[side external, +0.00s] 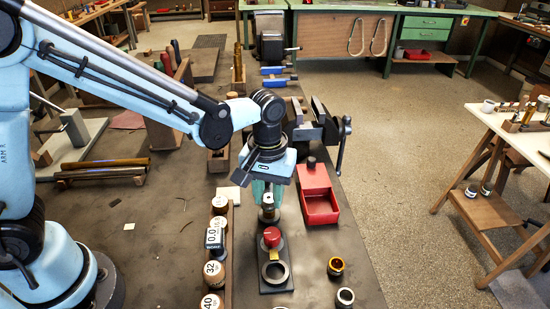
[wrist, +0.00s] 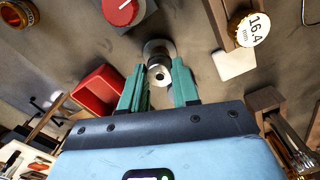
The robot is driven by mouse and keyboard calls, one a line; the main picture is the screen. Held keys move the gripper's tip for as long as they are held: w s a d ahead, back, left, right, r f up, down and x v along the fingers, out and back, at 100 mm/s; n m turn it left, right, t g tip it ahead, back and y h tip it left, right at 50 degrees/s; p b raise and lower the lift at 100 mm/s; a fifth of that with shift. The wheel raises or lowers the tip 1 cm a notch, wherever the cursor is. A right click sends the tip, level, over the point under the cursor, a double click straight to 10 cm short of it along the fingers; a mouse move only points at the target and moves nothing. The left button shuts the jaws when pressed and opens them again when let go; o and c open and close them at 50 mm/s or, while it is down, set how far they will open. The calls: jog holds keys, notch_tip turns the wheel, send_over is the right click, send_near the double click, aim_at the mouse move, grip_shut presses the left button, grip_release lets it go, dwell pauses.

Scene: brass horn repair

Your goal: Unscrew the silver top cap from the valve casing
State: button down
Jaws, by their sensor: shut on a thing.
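My gripper (side external: 268,190) points down over the dark bench and is shut on the silver top cap (wrist: 158,74). In the wrist view its two green fingers (wrist: 160,68) stand on either side of the cap. The valve casing (side external: 268,213) is a small metal cylinder standing upright below the fingertips in the side view. The fingers partly hide the cap in the side view, and I cannot tell whether its thread is still engaged.
A black stand with a red knob (side external: 272,237) and a metal ring (side external: 275,272) is just in front. A red open box (side external: 320,207) lies to the right. A wooden rack with labelled round containers (side external: 214,270) runs along the left. A vise (side external: 318,128) stands behind.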

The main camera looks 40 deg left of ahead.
dwell(0.3)
jog(key=n, duration=0.4)
jog(key=shift+n, duration=0.4)
jog(key=n, duration=0.3)
jog(key=shift+n, duration=0.3)
jog(key=c, duration=0.6)
grip_release()
